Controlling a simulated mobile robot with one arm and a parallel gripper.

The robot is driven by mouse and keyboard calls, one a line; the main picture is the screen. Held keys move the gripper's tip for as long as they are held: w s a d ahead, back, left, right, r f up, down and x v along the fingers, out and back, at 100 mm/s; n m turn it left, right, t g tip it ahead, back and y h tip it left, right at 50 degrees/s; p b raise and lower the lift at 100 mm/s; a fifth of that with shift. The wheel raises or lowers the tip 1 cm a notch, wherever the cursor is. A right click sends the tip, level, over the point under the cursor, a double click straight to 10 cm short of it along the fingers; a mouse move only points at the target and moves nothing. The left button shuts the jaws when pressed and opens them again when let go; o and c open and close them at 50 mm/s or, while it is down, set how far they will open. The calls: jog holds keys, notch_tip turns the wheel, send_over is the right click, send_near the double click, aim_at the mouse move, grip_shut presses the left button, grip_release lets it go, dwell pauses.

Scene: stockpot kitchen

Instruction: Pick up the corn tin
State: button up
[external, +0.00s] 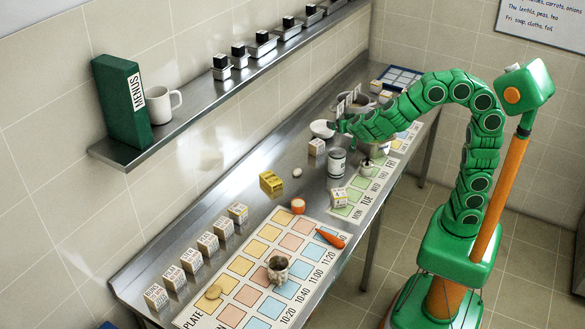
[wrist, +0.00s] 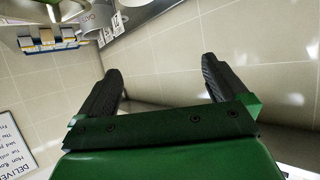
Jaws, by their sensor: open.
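My gripper (external: 338,122) is at the end of the green arm, over the far part of the counter. In the wrist view my gripper (wrist: 162,78) has its two black fingers wide apart with nothing between them. A grey cylinder with partly visible lettering (wrist: 97,18) shows near the top edge, beyond the left finger.
A white bowl (external: 322,129) lies close to my gripper. A small labelled box (external: 316,147) stands beside the tin. A wall shelf (external: 200,110) runs above the counter.

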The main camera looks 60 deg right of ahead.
send_near(338, 153)
jog(key=shift+g+h, duration=0.3)
jog(key=x, duration=0.5)
jog(key=shift+a, duration=0.1)
jog(key=shift+x, duration=3.95)
jog(key=shift+w+a, duration=0.2)
jog(key=shift+c, duration=0.2)
jog(key=c, duration=1.2)
